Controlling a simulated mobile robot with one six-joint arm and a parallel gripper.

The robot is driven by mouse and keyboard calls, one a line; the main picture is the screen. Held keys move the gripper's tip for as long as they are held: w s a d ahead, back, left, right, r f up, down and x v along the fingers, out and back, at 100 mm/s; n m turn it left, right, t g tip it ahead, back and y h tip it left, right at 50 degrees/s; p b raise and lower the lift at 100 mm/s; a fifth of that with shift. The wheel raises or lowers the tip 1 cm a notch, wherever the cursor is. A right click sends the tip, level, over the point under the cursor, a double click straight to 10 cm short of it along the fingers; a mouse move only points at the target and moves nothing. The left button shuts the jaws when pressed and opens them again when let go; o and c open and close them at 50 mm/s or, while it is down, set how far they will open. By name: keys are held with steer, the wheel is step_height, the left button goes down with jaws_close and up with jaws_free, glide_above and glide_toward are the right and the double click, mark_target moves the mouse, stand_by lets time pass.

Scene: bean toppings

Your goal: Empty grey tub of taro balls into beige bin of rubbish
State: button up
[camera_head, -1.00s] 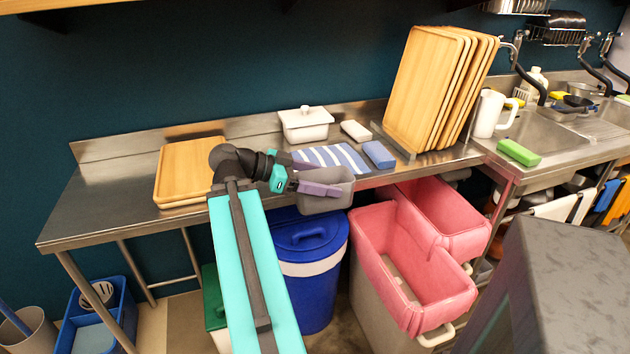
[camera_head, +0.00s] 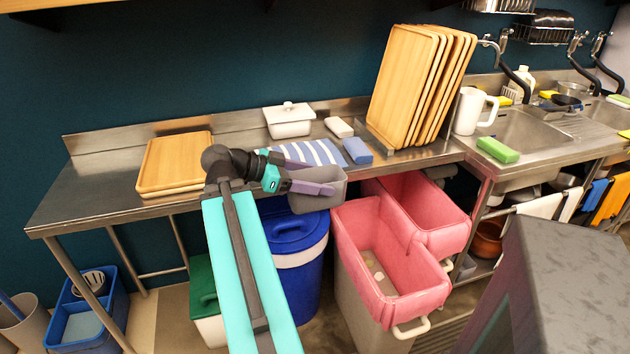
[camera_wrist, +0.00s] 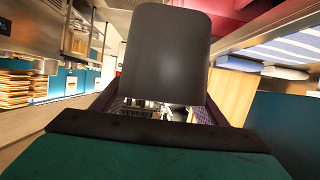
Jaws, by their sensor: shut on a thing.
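The grey tub (camera_head: 322,196) is held by my gripper (camera_head: 318,188) in front of the counter's front edge, above and left of the pink-lined bins. It looks roughly level; its contents cannot be seen. Its smooth dark side also fills the upper middle of the wrist view (camera_wrist: 165,55), between my purple fingers (camera_wrist: 160,108). The beige bin (camera_head: 358,318) stands on the floor, right of and below the tub, with a pink liner over its rim. Some small pale pieces of rubbish (camera_head: 374,268) lie inside it.
A second pink-lined bin (camera_head: 435,205) stands behind, under the counter. A blue lidded barrel (camera_head: 300,262) stands left of the beige bin. The counter (camera_head: 110,205) holds wooden trays (camera_head: 172,160), a white lidded dish (camera_head: 289,122), a striped cloth and sponges. A dark grey block (camera_head: 555,285) is at the right.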

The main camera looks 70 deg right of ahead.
steer(key=w+a+f+n+t+h, duration=0.15)
steer(key=w+a+n+t, duration=0.5)
steer(key=w, duration=0.75)
steer(key=w+a+f+n+t+h, duration=0.1)
steer(key=w+a+f+n+t, duration=0.25)
steer(key=w+a, duration=0.85)
steer(key=w+a+f+n+t+h, duration=0.2)
steer(key=w+a+n+t, duration=0.4)
steer(key=w, duration=1)
steer(key=w+a+n+t+y, duration=0.3)
steer(key=w+a, duration=0.3)
steer(key=a, duration=0.3)
steer(key=w+a+n+t+y, duration=0.3)
steer(key=w+a, duration=0.3)
steer(key=a, duration=0.3)
steer(key=w+a+r+n+t+y, duration=0.2)
steer(key=w+a+r+n+y, duration=0.2)
steer(key=a+r+n+y, duration=0.2)
steer(key=shift+w+a+r, duration=0.4)
steer(key=shift+a+r, duration=0.35)
steer(key=shift+a, duration=0.3)
steer(key=shift+y, duration=0.25)
steer(key=shift+d, duration=0.1)
